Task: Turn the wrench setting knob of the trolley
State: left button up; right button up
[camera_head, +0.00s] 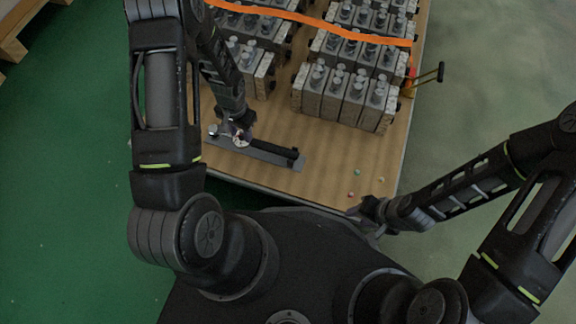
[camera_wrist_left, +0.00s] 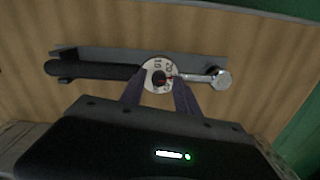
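The wrench (camera_head: 270,149) lies along a grey holder near the front left of the wooden trolley top (camera_head: 330,165). In the left wrist view its black handle (camera_wrist_left: 95,70) points left and its metal head (camera_wrist_left: 221,78) points right. The round white setting knob (camera_wrist_left: 159,75) has numbers on its face and a dark centre. My left gripper (camera_wrist_left: 160,90) is at the knob, with one finger on each side of it. Whether the fingers touch the knob's rim is hard to see. My right gripper (camera_head: 362,209) is by the trolley's front edge, away from the wrench; its fingers are too small to read.
Rows of grey valve blocks (camera_head: 345,95) stand behind the wrench, with an orange strap (camera_head: 330,25) across them. Several small coloured balls (camera_head: 357,172) lie at the front right of the trolley top. A yellow-and-black handle (camera_head: 425,80) sticks out at the right edge.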

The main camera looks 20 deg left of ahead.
aim_at(242, 135)
pick_arm(q)
jog(key=n, duration=0.4)
jog(key=shift+d+n, duration=0.15)
jog(key=shift+n, duration=0.25)
jog(key=n+b, duration=0.1)
jog(key=n, duration=0.3)
jog(key=shift+f, duration=0.1)
jog(key=n, duration=0.4)
jog(key=shift+n+b, duration=0.3)
jog(key=shift+n, duration=0.1)
jog(key=n+b, duration=0.1)
jog(key=n, duration=0.5)
jog(key=shift+f+b, duration=0.1)
jog(key=shift+b, duration=0.25)
notch_tip(242, 135, up, 9)
jog(key=p, duration=0.5)
jog(key=s+d+m+h+p, duration=0.1)
jog(key=s+d+m, duration=0.3)
jog(key=d, duration=0.4)
jog(key=s+d+r+m+h+p, duration=0.1)
jog(key=s+d+m+p, duration=0.3)
jog(key=d+m, duration=0.3)
jog(key=s+d+m+h+p, duration=0.2)
jog(key=s+d+m, duration=0.3)
jog(key=d, duration=0.4)
jog(key=shift+s+d+r+m+t+p, duration=0.3)
jog(key=shift+s+t+p, duration=0.15)
jog(key=shift+s, duration=0.3)
